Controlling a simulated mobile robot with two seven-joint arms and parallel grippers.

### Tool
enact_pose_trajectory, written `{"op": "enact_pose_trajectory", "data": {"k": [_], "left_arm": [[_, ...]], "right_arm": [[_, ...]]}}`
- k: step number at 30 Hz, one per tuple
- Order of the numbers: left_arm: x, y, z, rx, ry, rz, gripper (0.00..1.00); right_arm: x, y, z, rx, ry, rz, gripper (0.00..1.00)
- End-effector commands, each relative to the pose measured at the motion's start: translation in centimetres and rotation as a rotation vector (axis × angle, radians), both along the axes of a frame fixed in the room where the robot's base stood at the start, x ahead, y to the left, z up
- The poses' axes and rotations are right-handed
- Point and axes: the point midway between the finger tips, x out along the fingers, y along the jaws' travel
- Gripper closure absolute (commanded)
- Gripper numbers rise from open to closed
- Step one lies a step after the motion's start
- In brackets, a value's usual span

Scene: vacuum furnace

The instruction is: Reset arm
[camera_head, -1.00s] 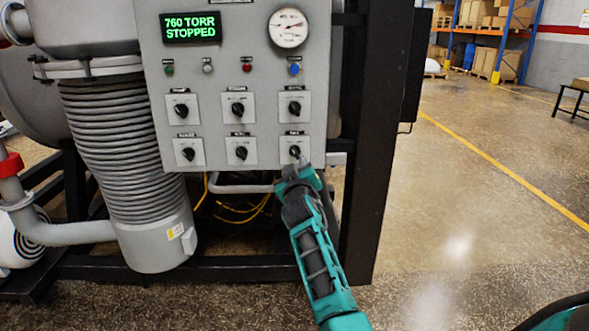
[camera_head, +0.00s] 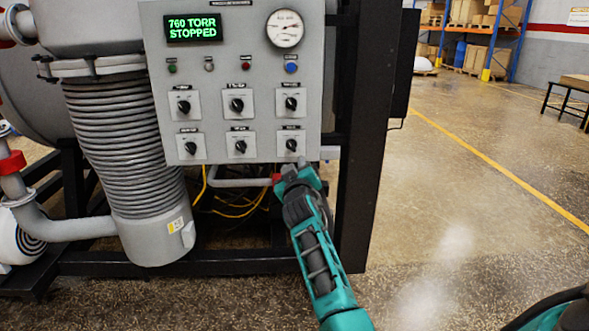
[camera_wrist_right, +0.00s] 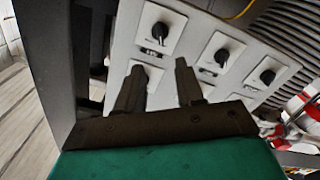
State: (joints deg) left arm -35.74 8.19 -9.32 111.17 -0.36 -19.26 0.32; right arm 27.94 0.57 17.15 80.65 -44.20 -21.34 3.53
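My right gripper (camera_head: 298,168) is just below the lower right knob (camera_head: 291,145) of the grey control panel (camera_head: 215,110), with its tip close to the panel's bottom edge. In the right wrist view my right gripper (camera_wrist_right: 160,64) has its two dark fingers apart with nothing held between them. Several black rotary knobs on white plates show beyond the fingers, and one plate (camera_wrist_right: 147,72) is partly hidden by a finger. My left gripper is not in view.
A black frame post (camera_head: 367,150) stands right of the panel. A ribbed grey bellows (camera_head: 125,140) is on the left, and yellow cables (camera_head: 237,208) hang below the panel. The display (camera_head: 193,28) reads 760 TORR STOPPED. Open floor lies to the right.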

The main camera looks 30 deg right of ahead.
Motion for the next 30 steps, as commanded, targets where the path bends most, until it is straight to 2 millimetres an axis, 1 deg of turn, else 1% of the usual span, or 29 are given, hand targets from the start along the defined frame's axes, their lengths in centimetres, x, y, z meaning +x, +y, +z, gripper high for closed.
{"op": "enact_pose_trajectory", "data": {"k": [11,14,17,20,21,23,24,26,27,29,30], "left_arm": [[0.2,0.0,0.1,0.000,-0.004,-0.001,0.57],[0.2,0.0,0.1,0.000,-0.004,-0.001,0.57],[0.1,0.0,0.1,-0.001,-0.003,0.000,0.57],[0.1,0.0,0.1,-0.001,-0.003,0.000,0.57],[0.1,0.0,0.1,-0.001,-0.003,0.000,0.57],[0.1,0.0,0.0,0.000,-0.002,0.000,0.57],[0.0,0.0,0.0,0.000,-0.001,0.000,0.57],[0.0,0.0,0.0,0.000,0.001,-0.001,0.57],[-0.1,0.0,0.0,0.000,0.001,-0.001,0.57],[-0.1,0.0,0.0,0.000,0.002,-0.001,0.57],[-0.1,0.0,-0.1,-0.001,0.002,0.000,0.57]], "right_arm": [[-0.1,0.0,-0.1,0.000,0.002,0.001,0.63],[-0.7,0.6,-1.5,0.004,0.018,0.018,0.63],[-2.3,1.9,-4.6,0.018,0.053,0.061,0.63],[-5.0,4.3,-9.0,0.051,0.107,0.130,0.63],[-6.4,5.4,-10.8,0.071,0.131,0.160,0.63],[-8.5,7.2,-13.4,0.104,0.166,0.208,0.63],[-10.1,8.4,-15.0,0.128,0.192,0.240,0.63],[-12.5,10.3,-17.4,0.171,0.230,0.286,0.63],[-14.3,11.7,-18.9,0.202,0.257,0.317,0.63],[-17.2,13.7,-21.0,0.253,0.299,0.361,0.63],[-19.2,15.0,-22.2,0.291,0.327,0.390,0.63]]}}
